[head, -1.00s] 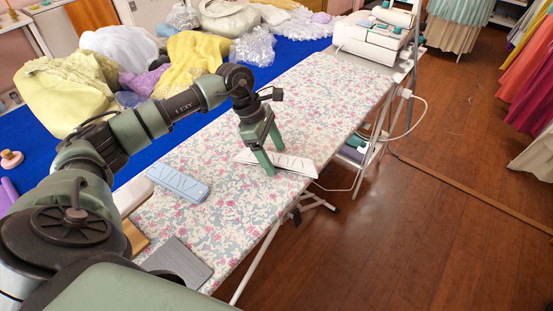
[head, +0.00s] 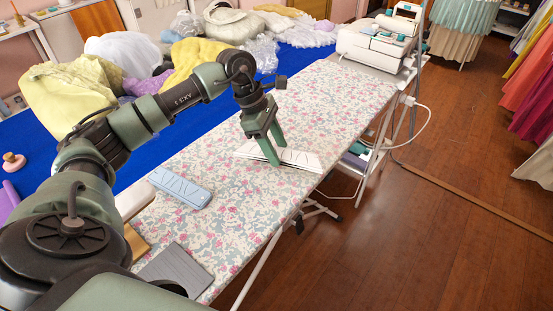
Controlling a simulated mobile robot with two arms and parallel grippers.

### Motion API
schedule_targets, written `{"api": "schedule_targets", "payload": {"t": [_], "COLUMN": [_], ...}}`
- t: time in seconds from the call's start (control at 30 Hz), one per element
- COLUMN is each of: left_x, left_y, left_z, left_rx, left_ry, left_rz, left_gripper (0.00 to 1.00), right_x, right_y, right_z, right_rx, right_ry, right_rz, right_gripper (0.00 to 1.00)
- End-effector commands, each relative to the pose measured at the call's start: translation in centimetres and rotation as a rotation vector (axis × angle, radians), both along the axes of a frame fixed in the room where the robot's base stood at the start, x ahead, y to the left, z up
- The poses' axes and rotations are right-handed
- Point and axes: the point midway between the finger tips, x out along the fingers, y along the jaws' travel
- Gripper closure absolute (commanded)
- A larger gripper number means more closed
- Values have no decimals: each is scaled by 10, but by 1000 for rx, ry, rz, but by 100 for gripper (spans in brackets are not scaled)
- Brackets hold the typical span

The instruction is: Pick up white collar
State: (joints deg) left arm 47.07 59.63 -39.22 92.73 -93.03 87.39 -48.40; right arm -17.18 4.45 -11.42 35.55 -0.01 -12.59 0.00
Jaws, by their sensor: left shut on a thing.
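The white collar (head: 300,159) is a flat white strip with dark line marks. It lies on the floral ironing board (head: 340,95) near its right edge. My left gripper (head: 277,160) reaches down over the collar with green fingers and is shut on it. Part of the collar shows on each side of the fingers. I cannot tell whether the collar is clear of the board. My right gripper is not in view.
A light blue marked piece (head: 180,188) and a grey flat piece (head: 176,268) lie on the board. A white machine (head: 375,45) stands at its far end. A blue table (head: 45,138) with piled fabrics is behind. Wooden floor is open at right.

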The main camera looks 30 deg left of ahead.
Motion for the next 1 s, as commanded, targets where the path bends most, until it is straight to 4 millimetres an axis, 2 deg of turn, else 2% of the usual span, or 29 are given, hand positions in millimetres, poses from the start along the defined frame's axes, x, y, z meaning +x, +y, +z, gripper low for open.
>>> {"api": "schedule_targets", "payload": {"t": [0.3, 0.5, 0.7, 1.0], "left_x": [1, 0, 0, 0], "left_y": [-1, -1, -1, 0], "left_z": [93, 135, 154, 157], "left_rx": [-2, -1, -1, 0], "left_ry": [-8, -3, -2, 1], "left_rz": [-1, -1, -1, -1], "left_gripper": [90, 90, 90, 90], "right_x": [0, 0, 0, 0], "right_y": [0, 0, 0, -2], "right_z": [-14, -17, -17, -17], "right_rx": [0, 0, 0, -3], "right_ry": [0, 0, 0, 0], "right_rz": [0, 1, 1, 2], "right_gripper": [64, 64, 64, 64]}}
